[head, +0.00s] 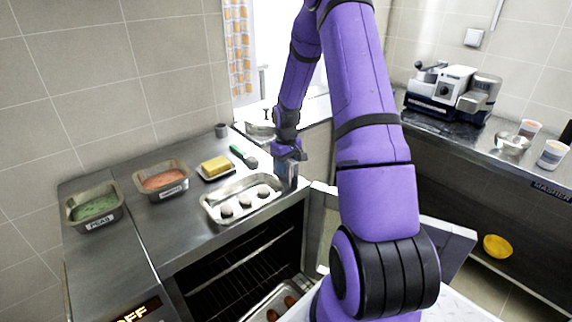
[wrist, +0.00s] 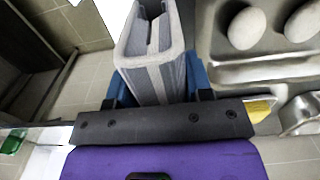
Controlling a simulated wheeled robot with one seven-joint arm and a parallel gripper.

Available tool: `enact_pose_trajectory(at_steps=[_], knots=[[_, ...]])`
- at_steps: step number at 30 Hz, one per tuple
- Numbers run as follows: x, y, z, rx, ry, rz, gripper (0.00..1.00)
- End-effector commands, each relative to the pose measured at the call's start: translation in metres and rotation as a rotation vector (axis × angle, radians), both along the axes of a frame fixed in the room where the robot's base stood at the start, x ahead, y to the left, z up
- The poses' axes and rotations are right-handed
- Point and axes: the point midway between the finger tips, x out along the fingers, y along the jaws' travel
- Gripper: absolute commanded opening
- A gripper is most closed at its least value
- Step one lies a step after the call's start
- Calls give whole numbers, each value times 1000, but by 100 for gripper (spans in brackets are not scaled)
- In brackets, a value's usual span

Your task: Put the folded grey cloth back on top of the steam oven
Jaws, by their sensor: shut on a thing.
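My gripper (head: 288,156) is shut on the folded grey cloth (head: 287,173), which hangs below it at the right edge of the steam oven's top (head: 190,225). In the wrist view the cloth (wrist: 158,75) stands on edge between the blue fingers (wrist: 158,92), its folded layers showing. Whether the cloth touches the steel top cannot be told. The oven front is open, showing wire racks (head: 240,262) and a tray with brown items (head: 275,305) inside.
A metal tray with several white egg-like things (head: 212,212) lies just left of the cloth. A yellow block on a dish (head: 215,167), a green-handled tool (head: 243,156) and labelled pans (head: 95,206) stand farther left. The open door (head: 450,240) juts right.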

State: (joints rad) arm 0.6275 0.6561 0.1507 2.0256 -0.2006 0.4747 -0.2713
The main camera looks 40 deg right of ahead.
Motion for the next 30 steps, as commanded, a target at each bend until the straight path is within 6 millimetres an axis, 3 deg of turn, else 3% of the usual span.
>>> enact_pose_trajectory(at_steps=[8,9,12,23,30], knots=[[0,0,-2,-1,-1,0,16],[0,0,-2,-1,-1,0,49],[0,0,-2,-1,-1,0,72],[0,-1,3,-1,-1,0,72],[1,-1,39,-3,-5,0,72]])
